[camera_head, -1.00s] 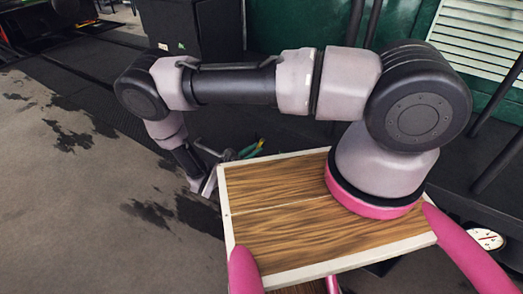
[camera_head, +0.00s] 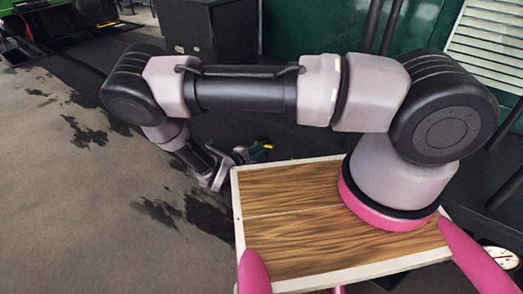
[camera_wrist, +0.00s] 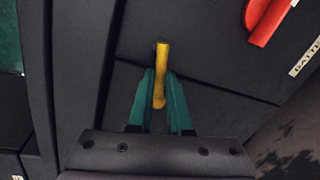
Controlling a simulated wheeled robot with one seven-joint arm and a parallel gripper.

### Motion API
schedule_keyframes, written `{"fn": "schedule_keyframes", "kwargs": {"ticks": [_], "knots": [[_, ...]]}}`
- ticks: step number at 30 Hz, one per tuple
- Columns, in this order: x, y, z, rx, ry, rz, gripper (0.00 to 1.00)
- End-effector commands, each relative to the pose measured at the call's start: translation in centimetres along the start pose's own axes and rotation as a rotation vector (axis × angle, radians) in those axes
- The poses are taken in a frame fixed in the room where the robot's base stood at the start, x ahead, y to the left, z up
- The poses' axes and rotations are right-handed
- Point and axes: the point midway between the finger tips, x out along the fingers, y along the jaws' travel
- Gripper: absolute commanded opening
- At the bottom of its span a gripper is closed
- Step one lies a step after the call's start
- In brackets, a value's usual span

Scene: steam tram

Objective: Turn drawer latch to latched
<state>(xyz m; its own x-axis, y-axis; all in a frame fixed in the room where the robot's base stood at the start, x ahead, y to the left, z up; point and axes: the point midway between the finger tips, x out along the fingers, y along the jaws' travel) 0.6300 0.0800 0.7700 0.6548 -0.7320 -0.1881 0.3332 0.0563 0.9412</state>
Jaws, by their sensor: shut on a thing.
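The drawer latch is a yellow handle (camera_wrist: 161,70) on a dark panel in the wrist view. It points along the line of my fingers, with its top end at the panel by a seam. My gripper (camera_wrist: 160,98) has green fingers, one on each side of the yellow handle, and is shut on it. Most of the panel is hidden there behind my own body.
A red handle (camera_wrist: 268,20) sits on the panel at the upper right in the wrist view, near a partly cut-off label (camera_wrist: 305,57). A black box (camera_head: 208,30) stands at the back in the head view. A round gauge (camera_head: 502,257) is at the lower right. Open floor (camera_head: 70,190) lies to the left.

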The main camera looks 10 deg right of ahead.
Motion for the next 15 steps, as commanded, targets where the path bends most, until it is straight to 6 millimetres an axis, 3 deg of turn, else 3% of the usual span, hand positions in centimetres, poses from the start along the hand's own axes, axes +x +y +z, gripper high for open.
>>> {"fn": "schedule_keyframes", "kwargs": {"ticks": [15], "knots": [[-0.22,0.82,0.22,0.266,0.054,0.0,0.0]]}}
